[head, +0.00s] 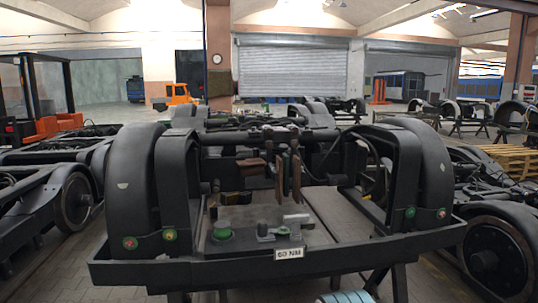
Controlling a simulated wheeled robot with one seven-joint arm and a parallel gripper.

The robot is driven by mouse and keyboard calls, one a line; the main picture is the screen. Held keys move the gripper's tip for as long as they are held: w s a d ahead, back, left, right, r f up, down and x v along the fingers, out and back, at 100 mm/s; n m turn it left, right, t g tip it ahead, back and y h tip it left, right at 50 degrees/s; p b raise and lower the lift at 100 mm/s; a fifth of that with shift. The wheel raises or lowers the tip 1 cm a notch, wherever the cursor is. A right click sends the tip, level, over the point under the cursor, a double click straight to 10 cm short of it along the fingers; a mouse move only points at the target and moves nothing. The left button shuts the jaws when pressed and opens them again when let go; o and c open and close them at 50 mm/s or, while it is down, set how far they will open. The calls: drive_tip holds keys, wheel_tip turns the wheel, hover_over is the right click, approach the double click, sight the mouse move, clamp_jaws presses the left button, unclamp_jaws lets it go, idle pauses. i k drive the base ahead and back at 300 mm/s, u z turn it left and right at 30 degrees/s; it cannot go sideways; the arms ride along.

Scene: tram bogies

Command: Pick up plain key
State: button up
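I cannot make out a plain key for certain. Several small items stand on a grey plate within the near bogie frame (200,268). They include a green round piece (222,233), a dark upright piece (263,232) and a pale grey block (296,218). They are too small to tell whether one of them is the key. A white label reading "60 NM" (289,253) is on the front beam below them.
The frame's front beam and dark curved guards (132,180) bound the plate. Brown and dark pieces (288,175) hang above it. Other bogies stand left and right, with a wheel (497,258) close at right. An orange forklift (45,125) is at far left.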

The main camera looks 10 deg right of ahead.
sight(295, 220)
drive_tip(key=z, duration=0.3)
drive_tip(key=k, duration=0.35)
drive_tip(key=z, duration=1.35)
drive_tip(key=i, duration=1.15)
drive_tip(key=u, duration=1)
drive_tip(key=i, duration=0.3)
drive_tip(key=u, duration=1.75)
